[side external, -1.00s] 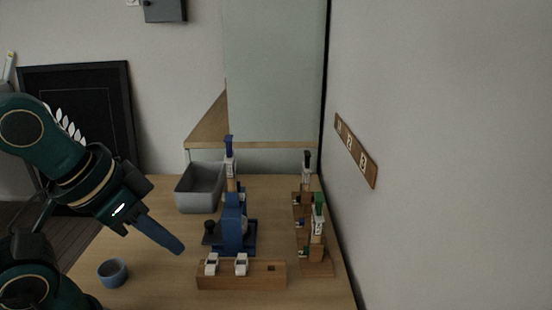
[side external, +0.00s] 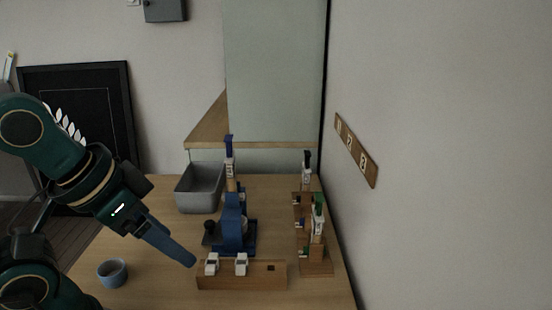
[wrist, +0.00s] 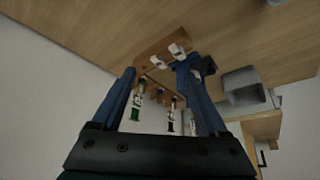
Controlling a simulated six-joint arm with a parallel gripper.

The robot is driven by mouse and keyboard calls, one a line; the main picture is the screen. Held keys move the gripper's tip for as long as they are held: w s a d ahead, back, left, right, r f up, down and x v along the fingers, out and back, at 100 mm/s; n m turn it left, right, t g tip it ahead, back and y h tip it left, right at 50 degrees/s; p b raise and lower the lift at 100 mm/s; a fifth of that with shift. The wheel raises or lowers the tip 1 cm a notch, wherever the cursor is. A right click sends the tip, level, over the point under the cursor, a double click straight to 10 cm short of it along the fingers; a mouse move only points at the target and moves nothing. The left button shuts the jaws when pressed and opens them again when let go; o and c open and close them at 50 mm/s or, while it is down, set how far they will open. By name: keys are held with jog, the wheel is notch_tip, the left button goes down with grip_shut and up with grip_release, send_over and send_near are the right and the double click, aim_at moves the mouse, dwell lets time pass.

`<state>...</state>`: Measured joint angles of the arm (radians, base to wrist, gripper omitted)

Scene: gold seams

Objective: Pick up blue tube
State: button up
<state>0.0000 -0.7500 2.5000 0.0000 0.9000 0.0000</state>
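A tube with a blue cap and a white label (side external: 229,157) stands upright on top of the blue device (side external: 233,228) in the side external view. My gripper (side external: 190,262) hangs in front and to the left of the device, tips low and near the wooden block, apart from the tube. In the wrist view my gripper (wrist: 156,70) has its two fingers well apart with nothing held between them. The blue device (wrist: 186,72) shows by the right finger there; I cannot clearly make out the blue tube in that view.
A wooden block (side external: 242,283) with two white pieces stands in front of the device. A wooden rack (side external: 318,267) at the right holds a green-capped tube (side external: 318,215) and a black-capped one (side external: 306,170). A grey bin (side external: 199,189) stands behind; a blue cup (side external: 112,273) is front left.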

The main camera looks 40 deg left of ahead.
notch_tip(320, 180, up, 13)
jog(key=n+t+h, duration=0.3)
jog(key=n, duration=2.8)
send_over(231, 172)
jog(key=s+a, duration=0.2)
jog(key=s, duration=0.1)
jog(key=shift+n, duration=0.5)
jog(key=f, duration=0.9)
jog(key=shift+w+a+f, duration=0.3)
jog(key=shift+a, duration=0.05)
jog(key=shift+s+f+x, duration=0.15)
jog(key=shift+x, duration=1.3)
jog(key=shift+s+f+x, duration=0.15)
jog(key=shift+x, duration=1.3)
jog(key=shift+a, duration=0.1)
